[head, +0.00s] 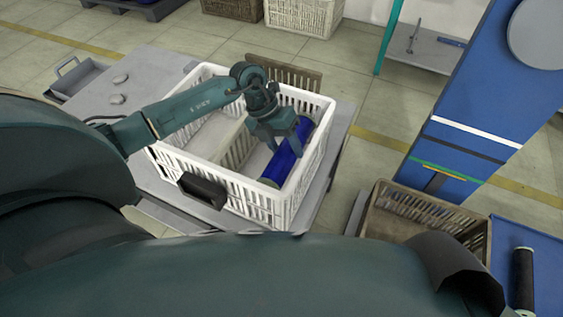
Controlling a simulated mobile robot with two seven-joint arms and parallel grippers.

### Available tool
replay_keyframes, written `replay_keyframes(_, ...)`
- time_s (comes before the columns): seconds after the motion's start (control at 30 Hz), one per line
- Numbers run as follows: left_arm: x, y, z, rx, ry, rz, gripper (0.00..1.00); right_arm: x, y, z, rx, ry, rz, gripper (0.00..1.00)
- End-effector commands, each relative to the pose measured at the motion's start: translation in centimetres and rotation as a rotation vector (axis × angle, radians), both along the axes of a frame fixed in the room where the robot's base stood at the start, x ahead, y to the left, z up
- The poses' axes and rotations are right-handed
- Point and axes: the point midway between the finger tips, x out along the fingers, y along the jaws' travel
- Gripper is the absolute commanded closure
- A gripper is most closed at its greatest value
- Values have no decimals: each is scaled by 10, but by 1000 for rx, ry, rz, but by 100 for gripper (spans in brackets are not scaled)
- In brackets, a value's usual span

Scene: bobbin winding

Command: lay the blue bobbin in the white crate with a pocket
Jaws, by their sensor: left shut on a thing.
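The white crate (172,160) stands on a grey table, with slatted walls and a light divider inside. The blue bobbin (283,165) is in the right-hand part of the crate, tilted in the picture from lower left to upper right, with a pale end at the lower left. My left gripper (272,141) reaches down into the crate from above and is shut on the bobbin's upper part, hiding some of it. I cannot tell whether the bobbin touches the crate floor. My right gripper is not in view.
A brown crate (376,222) stands at the lower right, beside a blue surface with a black roller (523,280). A blue panel (465,110) rises at the right. A grey tray (78,76) and two pale lumps (118,88) lie left of the crate.

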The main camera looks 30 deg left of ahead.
Motion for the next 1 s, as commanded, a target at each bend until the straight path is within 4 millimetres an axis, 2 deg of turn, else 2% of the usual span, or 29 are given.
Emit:
replay_keyframes(0.03,0,-1,-14,-2,2,1,82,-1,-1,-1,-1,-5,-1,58)
replay_keyframes(0.1,0,-1,-27,-3,2,1,82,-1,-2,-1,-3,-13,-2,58)
replay_keyframes(0.37,0,-1,-48,-2,-2,-1,82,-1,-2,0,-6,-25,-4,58)
replay_keyframes(0.6,0,-1,-80,-2,0,0,82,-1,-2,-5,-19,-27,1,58)
replay_keyframes(0.97,1,0,-85,-1,-2,-1,82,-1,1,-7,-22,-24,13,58)
replay_keyframes(1.0,0,0,-85,0,-1,-2,51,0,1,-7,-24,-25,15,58)
